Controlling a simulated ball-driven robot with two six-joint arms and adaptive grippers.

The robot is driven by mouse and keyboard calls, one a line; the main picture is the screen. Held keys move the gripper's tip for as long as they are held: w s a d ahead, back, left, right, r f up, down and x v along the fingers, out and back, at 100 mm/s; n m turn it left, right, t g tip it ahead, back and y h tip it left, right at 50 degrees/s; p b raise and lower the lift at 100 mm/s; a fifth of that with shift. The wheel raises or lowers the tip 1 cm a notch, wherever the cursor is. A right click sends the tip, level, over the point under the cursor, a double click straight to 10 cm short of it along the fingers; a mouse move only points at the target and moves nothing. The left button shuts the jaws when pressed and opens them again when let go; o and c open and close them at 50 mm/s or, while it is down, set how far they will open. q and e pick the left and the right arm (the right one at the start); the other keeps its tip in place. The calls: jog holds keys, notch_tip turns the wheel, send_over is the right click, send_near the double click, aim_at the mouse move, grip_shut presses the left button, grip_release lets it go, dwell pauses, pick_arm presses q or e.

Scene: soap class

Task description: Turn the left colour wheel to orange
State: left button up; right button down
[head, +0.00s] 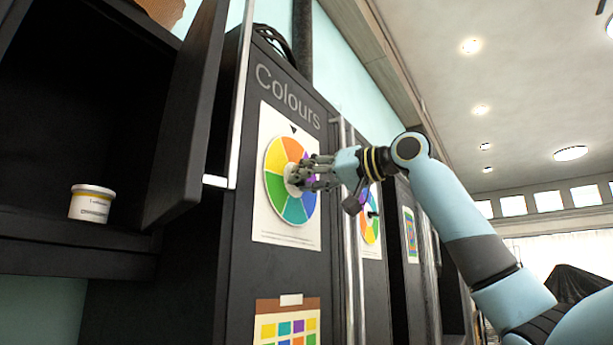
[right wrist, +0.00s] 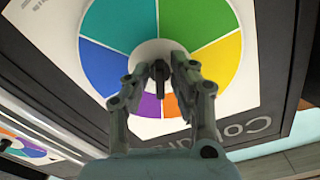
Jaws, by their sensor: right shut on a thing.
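The left colour wheel (head: 277,190) is on a white sheet on a dark cabinet door under the word "Colours". It has coloured wedges and a pale hub. A small black pointer (head: 293,128) sits above its top edge, and the orange wedge (head: 291,148) appears to lie beneath it, with yellow to its left and purple to its right. My right gripper (head: 298,177) is at the wheel's centre, shut on the dark central knob (right wrist: 160,75). The wheel also fills the right wrist view (right wrist: 187,18), seen upside down, with fingers hiding part of its lower wedges. My left gripper is not in view.
A second colour wheel (head: 369,228) is on the cabinet to the right, partly behind my right arm. Long vertical door handles (head: 350,270) stand between the wheels. An open dark cupboard door (head: 180,130) juts out at left, with a white tub (head: 91,203) on the shelf.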

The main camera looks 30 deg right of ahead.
jog(key=shift+r+m, duration=0.1)
jog(key=shift+m, duration=0.4)
jog(key=c, duration=1.4)
grip_release()
jog(key=v, duration=0.7)
jog(key=shift+s+d, duration=0.15)
jog(key=shift+s, duration=0.1)
